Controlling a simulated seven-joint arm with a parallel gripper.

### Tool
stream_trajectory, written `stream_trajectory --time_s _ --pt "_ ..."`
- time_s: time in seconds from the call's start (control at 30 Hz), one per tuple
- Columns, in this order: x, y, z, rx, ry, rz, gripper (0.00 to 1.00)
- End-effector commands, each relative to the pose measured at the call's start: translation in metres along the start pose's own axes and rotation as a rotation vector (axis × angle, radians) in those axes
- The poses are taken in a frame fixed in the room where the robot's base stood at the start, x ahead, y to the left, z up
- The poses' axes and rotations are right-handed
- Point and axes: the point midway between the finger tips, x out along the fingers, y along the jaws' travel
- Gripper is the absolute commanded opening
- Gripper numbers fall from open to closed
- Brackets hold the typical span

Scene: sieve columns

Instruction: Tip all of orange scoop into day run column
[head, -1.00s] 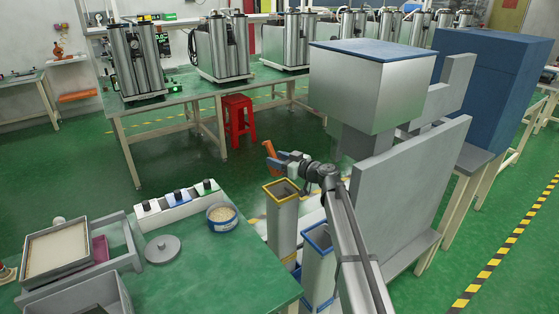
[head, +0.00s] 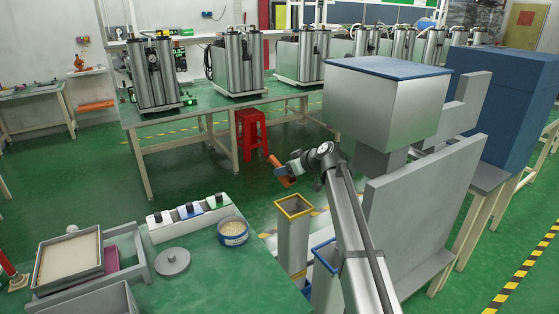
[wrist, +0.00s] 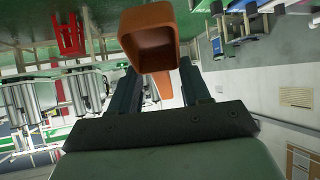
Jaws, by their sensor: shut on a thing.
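My gripper (head: 292,168) is shut on the orange scoop (head: 279,171), which it holds tilted in the air. In the head view the scoop appears above and slightly left of the yellow-rimmed column (head: 294,206); I cannot tell whether it is directly over the opening. In the wrist view the scoop (wrist: 150,42) sits beyond my fingers (wrist: 158,95), its hollow facing the camera. I see no grains in the visible part of the hollow. A blue-rimmed column (head: 326,256) stands nearer, partly hidden by my arm. No readable label shows which column is day run.
A sieve tray (head: 70,256) is at left. A large metal box (head: 385,105) and grey panel stand right of my arm.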

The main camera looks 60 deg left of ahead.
Motion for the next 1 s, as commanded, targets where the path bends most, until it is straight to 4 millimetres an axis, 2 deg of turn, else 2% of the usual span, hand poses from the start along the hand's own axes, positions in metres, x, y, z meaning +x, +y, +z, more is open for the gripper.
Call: stream_trajectory --time_s 0.47,0.8,1.0 --pt "0.002 -0.001 -0.004 0.035 -0.177 0.048 0.08" --pt "0.004 0.000 -0.015 0.043 -0.462 0.042 0.08" --pt "0.003 -0.001 -0.017 0.047 -0.571 0.041 0.08"
